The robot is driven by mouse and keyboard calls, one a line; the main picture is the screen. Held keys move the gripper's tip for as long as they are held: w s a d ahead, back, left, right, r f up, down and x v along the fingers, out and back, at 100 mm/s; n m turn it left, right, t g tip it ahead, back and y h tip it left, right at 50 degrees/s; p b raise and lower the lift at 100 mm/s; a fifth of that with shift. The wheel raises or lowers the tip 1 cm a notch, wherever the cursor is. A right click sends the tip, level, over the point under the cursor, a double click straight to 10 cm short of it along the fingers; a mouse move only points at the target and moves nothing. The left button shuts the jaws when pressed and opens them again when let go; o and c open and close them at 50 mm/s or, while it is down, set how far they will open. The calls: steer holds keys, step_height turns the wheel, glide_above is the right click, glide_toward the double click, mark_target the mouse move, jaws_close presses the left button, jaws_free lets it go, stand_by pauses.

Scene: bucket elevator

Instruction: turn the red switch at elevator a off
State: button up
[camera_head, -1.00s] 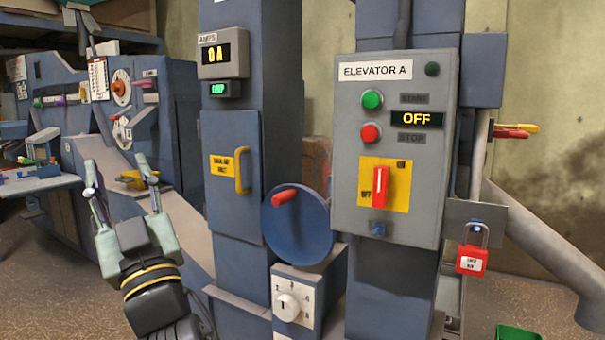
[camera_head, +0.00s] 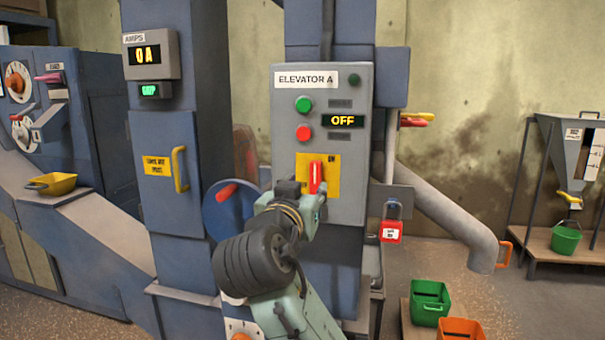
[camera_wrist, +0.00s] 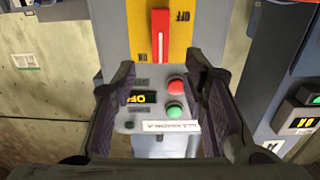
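The red switch (camera_head: 317,178) sits on a yellow plate (camera_head: 332,168) on the grey ELEVATOR A panel (camera_head: 352,90). Its handle stands vertical, and the ON label shows at the plate's upper right. In the head view my gripper (camera_head: 307,196) is in front of the plate's lower part and hides the OFF label. The wrist view is upside down. There the red switch (camera_wrist: 160,36) is beyond my gripper's two spread fingers (camera_wrist: 162,90), with nothing held between them. Whether a finger touches the handle cannot be told. The panel display (camera_head: 342,121) reads OFF.
Green (camera_head: 303,104) and red (camera_head: 303,133) buttons are above the switch. A red padlock (camera_head: 391,230) hangs at the panel's lower right. A blue wheel with a red handle (camera_head: 228,208) is left of my gripper. Green (camera_head: 430,302) and orange (camera_head: 461,329) bins stand low right.

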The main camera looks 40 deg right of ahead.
mark_target(315, 175)
steer(key=p+x, duration=0.2)
steer(key=x, duration=0.6)
steer(key=shift+w+d, duration=0.25)
steer(key=shift+w+d+p, duration=0.3)
jaws_close()
